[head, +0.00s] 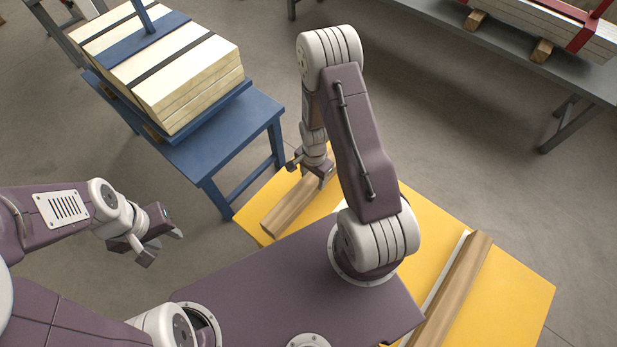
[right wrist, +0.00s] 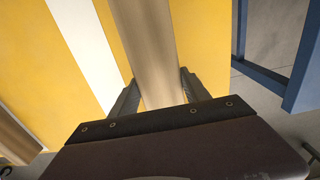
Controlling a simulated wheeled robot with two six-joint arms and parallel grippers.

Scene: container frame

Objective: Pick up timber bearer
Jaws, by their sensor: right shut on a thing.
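A brown timber bearer (head: 288,208) is at the left side of the yellow table top (head: 520,285) in the head view. My right gripper (head: 311,172) is shut on it near its far end. In the right wrist view the bearer (right wrist: 148,45) runs between the two fingers of my right gripper (right wrist: 158,92). I cannot tell whether it rests on the table or is just above it. A second timber bearer (head: 458,285) lies on the table's right part, beside a white stripe. My left gripper (head: 163,247) is open and empty, over the floor left of the table.
A blue table (head: 235,125) with a strapped stack of pale boards (head: 190,85) stands at the back left, close to the yellow table. A grey bench (head: 500,50) with red-strapped boards (head: 545,22) on wooden blocks is at the back right. Floor between them is clear.

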